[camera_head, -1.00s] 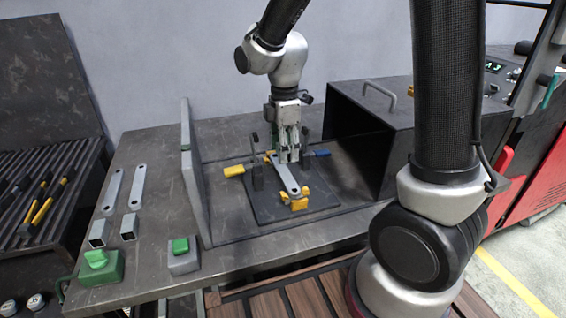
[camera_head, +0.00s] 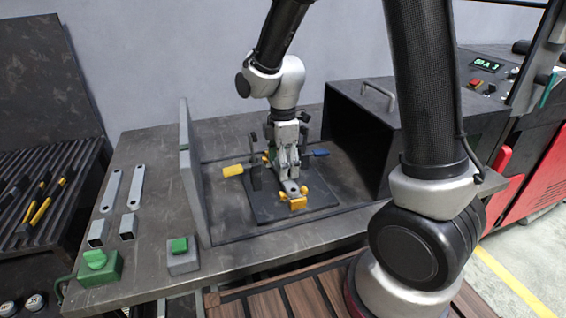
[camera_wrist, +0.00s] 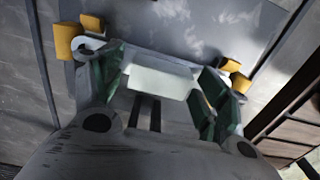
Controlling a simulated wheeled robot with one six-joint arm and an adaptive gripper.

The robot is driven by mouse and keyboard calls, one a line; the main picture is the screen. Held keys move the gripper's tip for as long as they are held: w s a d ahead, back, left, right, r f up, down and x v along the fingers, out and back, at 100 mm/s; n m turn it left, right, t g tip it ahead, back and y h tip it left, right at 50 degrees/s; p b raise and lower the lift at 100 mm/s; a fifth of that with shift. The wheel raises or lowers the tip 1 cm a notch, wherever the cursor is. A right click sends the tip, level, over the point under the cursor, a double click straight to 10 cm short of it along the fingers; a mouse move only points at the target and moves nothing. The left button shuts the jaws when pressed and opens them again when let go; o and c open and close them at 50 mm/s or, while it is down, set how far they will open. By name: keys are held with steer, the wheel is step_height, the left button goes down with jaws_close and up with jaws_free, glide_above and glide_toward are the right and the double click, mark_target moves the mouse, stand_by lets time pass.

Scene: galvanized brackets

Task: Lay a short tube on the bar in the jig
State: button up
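My gripper (camera_head: 290,178) is low over the jig (camera_head: 262,210), a dark plate with upright clamps. In the wrist view its green pads (camera_wrist: 160,85) close on both sides of a pale short tube (camera_wrist: 160,80). The grey bar (camera_head: 291,187) lies in the jig, its near end by the yellow stop (camera_head: 297,203); my gripper hides most of it. I cannot tell whether the held tube touches the bar. Two other short tubes (camera_head: 98,233) (camera_head: 128,228) stand at the table's left.
Two loose bars (camera_head: 112,190) (camera_head: 134,187) lie at the left. A grey upright panel (camera_head: 194,170) stands left of the jig, and a dark box (camera_head: 365,140) right of it. Green-topped boxes (camera_head: 96,265) (camera_head: 182,255) sit at the front.

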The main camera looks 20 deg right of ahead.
step_height(320, 180, up, 12)
steer(key=s+d+r+m+t, duration=0.2)
steer(key=s+d+r+m, duration=0.2)
steer(key=s+d+m, duration=0.3)
steer(key=s+d+r+m+t, duration=0.2)
steer(key=s+d+r+m, duration=0.1)
steer(key=s+d+m, duration=0.5)
steer(key=s+m, duration=0.3)
steer(key=s, duration=0.1)
steer(key=shift+r, duration=0.35)
steer(key=shift+c, duration=0.4)
stand_by(0.7)
